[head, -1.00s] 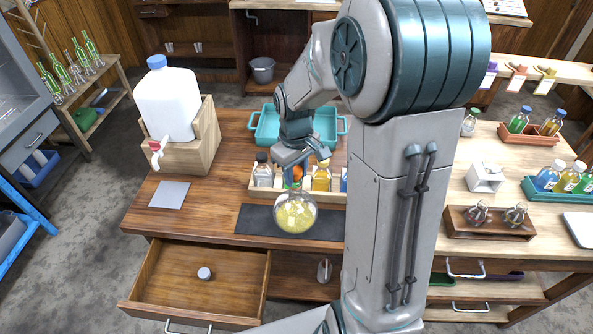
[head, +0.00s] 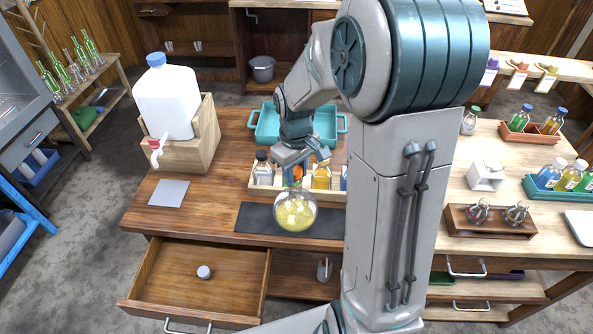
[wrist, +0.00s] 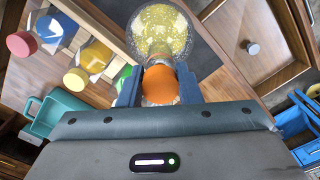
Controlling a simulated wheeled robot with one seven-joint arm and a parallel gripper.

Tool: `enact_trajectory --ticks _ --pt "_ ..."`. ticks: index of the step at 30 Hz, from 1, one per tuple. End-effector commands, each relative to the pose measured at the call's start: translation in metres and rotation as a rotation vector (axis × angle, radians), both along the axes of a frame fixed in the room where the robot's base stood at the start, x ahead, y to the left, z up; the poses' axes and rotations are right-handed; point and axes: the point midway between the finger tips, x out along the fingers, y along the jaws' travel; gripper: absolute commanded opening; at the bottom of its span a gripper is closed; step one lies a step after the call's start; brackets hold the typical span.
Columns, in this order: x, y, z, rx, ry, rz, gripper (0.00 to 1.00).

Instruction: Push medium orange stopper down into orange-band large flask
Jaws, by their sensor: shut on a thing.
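The orange stopper (wrist: 160,85) is between the two fingers of my gripper (wrist: 158,95) in the wrist view. It sits at the mouth of a round glass flask (wrist: 161,32) with yellow, speckled contents. In the head view the flask (head: 295,212) appears upright over the dark mat, and the stopper (head: 297,173) shows as a small orange patch below my gripper (head: 294,180). How deep the stopper is in the neck is hidden by the fingers.
A wooden rack of bottles (head: 255,190) stands just behind the flask, with a teal tray (head: 267,130) beyond. A white jug (head: 167,103) in a wooden stand is at left. The drawer (head: 160,285) below is open, with a small white-grey item (head: 204,272) inside. The dark mat (head: 255,222) is otherwise bare.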

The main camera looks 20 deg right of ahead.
Motion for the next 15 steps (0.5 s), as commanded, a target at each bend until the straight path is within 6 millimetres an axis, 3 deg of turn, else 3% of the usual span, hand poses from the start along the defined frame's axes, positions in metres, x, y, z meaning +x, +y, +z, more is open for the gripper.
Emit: enact_trajectory --ticks 12,13,15 --pt "-0.0001 0.0000 -0.0023 0.000 0.000 0.000 0.09" --pt "-0.0001 0.0000 -0.0023 0.000 0.000 0.000 0.40" --pt "-0.0001 0.0000 -0.0023 0.000 0.000 0.000 0.57"
